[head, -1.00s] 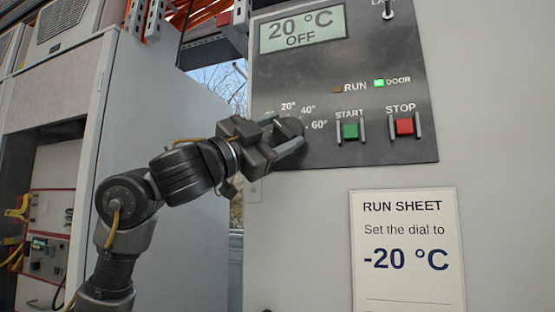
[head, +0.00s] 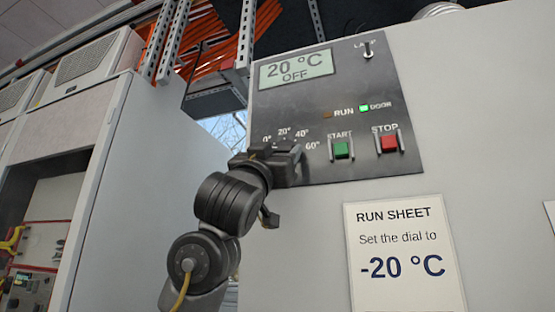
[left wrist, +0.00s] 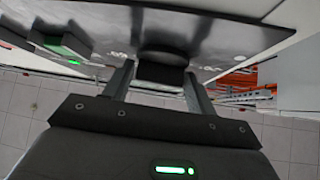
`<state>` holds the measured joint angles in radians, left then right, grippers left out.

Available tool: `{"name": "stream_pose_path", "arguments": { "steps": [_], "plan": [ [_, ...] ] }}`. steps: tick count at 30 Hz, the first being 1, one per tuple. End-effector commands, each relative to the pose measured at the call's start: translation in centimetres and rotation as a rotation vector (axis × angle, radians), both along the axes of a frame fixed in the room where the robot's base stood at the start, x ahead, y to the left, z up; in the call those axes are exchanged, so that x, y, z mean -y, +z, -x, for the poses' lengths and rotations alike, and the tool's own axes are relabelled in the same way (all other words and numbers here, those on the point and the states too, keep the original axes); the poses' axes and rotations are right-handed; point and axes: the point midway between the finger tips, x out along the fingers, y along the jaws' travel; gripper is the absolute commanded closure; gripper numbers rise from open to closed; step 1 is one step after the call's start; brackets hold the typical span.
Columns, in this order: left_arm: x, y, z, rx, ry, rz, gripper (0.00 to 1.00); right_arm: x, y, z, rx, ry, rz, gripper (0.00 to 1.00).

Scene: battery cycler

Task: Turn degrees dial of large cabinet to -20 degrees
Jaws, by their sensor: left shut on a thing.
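The large cabinet's dark control panel (head: 330,110) carries the degrees dial at its lower left. In the head view my left gripper (head: 284,163) covers the dial; the marks 0°, 20°, 40° and 60° show around it. In the left wrist view the dark dial (left wrist: 162,68) sits between the two fingers of my left gripper (left wrist: 158,74), which is shut on it. The dial's pointer is hidden. The display (head: 296,68) reads 20 °C and OFF. The run sheet (head: 404,255) reads "Set the dial to -20 °C". My right gripper is not in view.
Right of the dial are the green START button (head: 341,149) and red STOP button (head: 389,143), each between guards. The DOOR lamp (head: 364,107) is lit green; the RUN lamp looks unlit. Another cabinet (head: 140,180) stands to the left.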

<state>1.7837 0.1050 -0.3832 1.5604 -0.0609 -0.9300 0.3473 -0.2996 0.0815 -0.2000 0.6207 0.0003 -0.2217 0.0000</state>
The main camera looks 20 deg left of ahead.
Motion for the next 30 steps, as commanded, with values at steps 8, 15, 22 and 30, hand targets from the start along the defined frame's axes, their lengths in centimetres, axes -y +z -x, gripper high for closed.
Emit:
{"name": "stream_pose_path", "arguments": {
  "steps": [8,15,22,30],
  "plan": [
    [0.0,0.0,0.0,-0.001,0.001,0.015,0.66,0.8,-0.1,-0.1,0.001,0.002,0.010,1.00],
    [0.0,0.0,0.0,-0.001,0.000,0.016,0.42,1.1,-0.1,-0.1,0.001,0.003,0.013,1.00],
    [0.0,0.0,0.0,0.000,0.001,0.015,0.27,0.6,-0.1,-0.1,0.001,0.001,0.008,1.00],
    [-0.1,-0.8,0.6,0.001,0.000,0.016,0.27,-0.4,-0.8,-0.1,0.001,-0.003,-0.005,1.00]
  ]
}}
